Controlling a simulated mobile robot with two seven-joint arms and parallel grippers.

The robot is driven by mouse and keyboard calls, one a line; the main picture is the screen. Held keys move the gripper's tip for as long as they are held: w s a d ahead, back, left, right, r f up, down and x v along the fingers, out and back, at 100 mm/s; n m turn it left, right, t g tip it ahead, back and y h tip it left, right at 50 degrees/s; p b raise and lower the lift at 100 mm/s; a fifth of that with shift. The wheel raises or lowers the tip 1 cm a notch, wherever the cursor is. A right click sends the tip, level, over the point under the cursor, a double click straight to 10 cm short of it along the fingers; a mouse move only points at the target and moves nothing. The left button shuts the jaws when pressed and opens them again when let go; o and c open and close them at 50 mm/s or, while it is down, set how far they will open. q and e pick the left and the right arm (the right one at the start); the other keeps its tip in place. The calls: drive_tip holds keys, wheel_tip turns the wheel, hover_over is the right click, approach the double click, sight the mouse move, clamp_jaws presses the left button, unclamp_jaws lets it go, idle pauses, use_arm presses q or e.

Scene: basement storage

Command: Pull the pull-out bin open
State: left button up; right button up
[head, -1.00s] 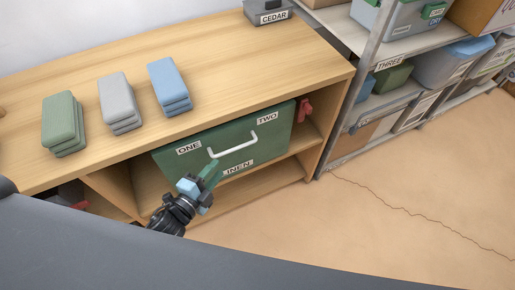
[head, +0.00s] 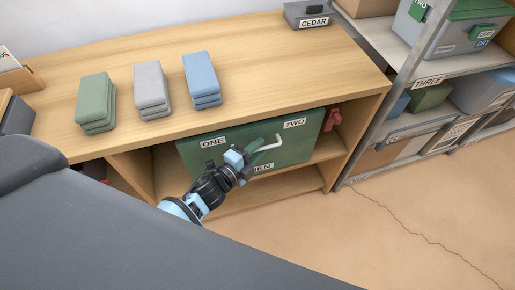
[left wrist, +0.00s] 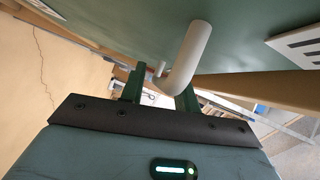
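The pull-out bin (head: 215,157) is a green box in the wooden shelf unit, labelled ONE, TWO and a partly hidden LINEN. Its front sits in the shelf opening under the top board. Its white bar handle (head: 270,146) is partly covered by my left gripper (head: 254,149) in the head view. In the left wrist view the handle (left wrist: 190,56) crosses close to the fingers of my left gripper (left wrist: 160,88). The dark green fingers stand apart, with the handle's bend at the gap; I cannot tell whether they touch it. My right gripper is not in view.
Folded stacks in green (head: 96,102), grey (head: 151,88) and blue (head: 202,79) lie on the wooden top (head: 250,80). A red object (head: 332,119) is beside the bin. A metal rack (head: 365,145) with boxes stands right. The floor (head: 400,225) in front is clear.

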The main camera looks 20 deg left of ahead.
use_arm(q)
drive_tip(key=shift+w+d, duration=0.1)
drive_tip(key=shift+w, duration=0.1)
clamp_jaws()
drive_tip(key=shift+s, duration=0.1)
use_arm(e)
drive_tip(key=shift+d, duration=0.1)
